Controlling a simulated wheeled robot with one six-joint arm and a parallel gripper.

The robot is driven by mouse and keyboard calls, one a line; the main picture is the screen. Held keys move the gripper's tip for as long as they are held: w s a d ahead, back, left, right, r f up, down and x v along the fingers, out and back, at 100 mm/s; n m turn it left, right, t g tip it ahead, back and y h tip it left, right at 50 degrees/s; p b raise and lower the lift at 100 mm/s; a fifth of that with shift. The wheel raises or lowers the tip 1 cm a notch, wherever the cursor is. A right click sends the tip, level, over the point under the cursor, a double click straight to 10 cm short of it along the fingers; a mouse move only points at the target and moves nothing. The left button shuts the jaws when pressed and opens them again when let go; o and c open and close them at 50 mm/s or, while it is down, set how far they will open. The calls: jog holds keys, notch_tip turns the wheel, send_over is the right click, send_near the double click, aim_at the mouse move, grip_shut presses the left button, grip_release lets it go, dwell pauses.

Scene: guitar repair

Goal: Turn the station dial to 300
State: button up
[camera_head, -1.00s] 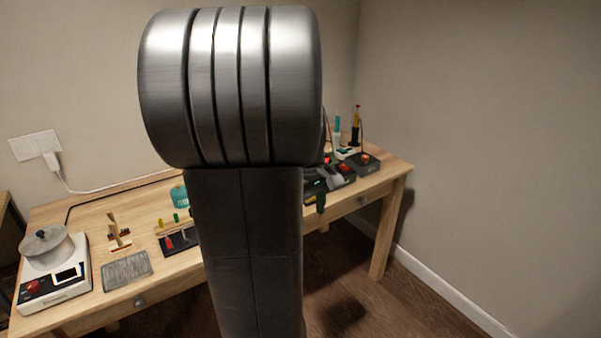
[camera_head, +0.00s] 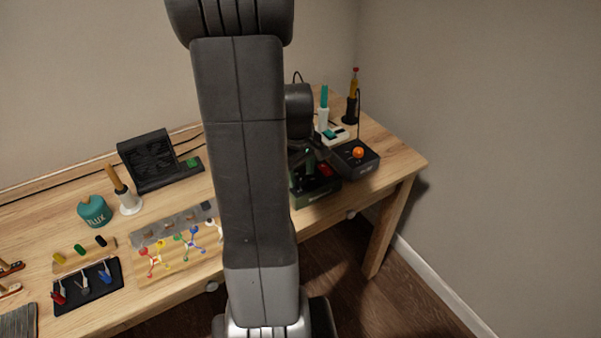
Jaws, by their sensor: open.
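The soldering station is a black box (camera_head: 352,164) near the right end of the wooden workbench. Its orange dial (camera_head: 358,152) sits on the top face and is in clear view. The dial's marks and number are too small to read. My arm runs down the middle of the view, and a dark round part of it shows left of the station.
A soldering iron in a stand (camera_head: 352,104) is behind the station, with a cable beside it. A green-tipped white tool (camera_head: 323,112) stands to its left. A fan unit (camera_head: 152,162), teal flux pot (camera_head: 94,212) and clip tray (camera_head: 88,288) are left. The bench's right corner is clear.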

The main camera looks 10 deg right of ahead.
jog(key=shift+s, duration=0.15)
jog(key=c, duration=1)
